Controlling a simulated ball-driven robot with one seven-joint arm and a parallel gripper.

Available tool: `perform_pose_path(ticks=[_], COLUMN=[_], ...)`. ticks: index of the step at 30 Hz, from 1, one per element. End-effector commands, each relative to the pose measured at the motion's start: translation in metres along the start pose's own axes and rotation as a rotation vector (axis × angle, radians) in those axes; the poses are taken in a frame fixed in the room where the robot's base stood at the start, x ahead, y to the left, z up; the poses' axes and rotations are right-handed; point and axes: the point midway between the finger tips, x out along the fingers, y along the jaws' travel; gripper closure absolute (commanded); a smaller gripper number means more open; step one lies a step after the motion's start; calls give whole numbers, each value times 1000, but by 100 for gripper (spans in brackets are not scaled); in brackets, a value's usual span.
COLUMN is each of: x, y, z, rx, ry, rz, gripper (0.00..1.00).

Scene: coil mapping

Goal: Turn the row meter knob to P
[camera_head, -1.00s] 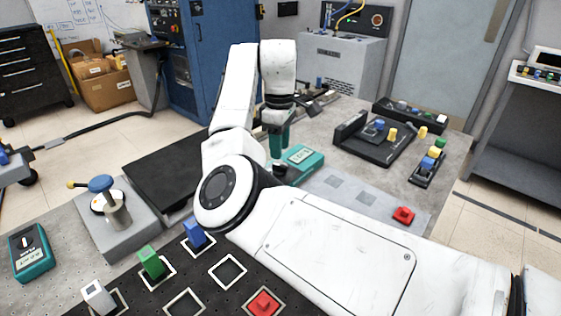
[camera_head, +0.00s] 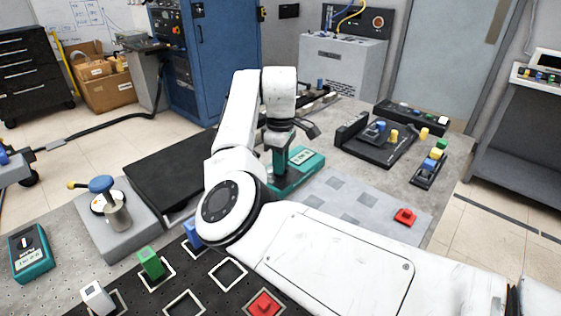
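A teal meter (camera_head: 306,156) with a pale label lies on the bench near the middle. A teal upright part (camera_head: 279,162) stands beside it, below the end of my arm. My gripper (camera_head: 279,147) is over this upright part, and its fingers are too small and covered to read. I cannot tell whether it touches the teal part. A second teal meter (camera_head: 32,253) with a dark face, a white pointer knob and a pale label sits at the far left. I cannot tell which is the row meter. No letter P is readable.
A grey stand with a metal cylinder (camera_head: 117,214) is left. A black tray (camera_head: 375,150) and red piece (camera_head: 405,216) are right.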

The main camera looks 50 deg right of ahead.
Motion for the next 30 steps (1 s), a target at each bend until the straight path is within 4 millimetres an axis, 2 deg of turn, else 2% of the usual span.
perform_pose_path(ticks=[1, 4, 17, 23, 30], x=[0, 0, -2, -4, -6], y=[0, 0, 0, 0, 0], z=[0, 0, 0, 1, 1], rx=[0, 0, 23, 111, 306], ry=[0, 0, -1, -4, -5], rz=[0, 0, -1, -1, -1], gripper=[90, 100, 100, 100, 100])
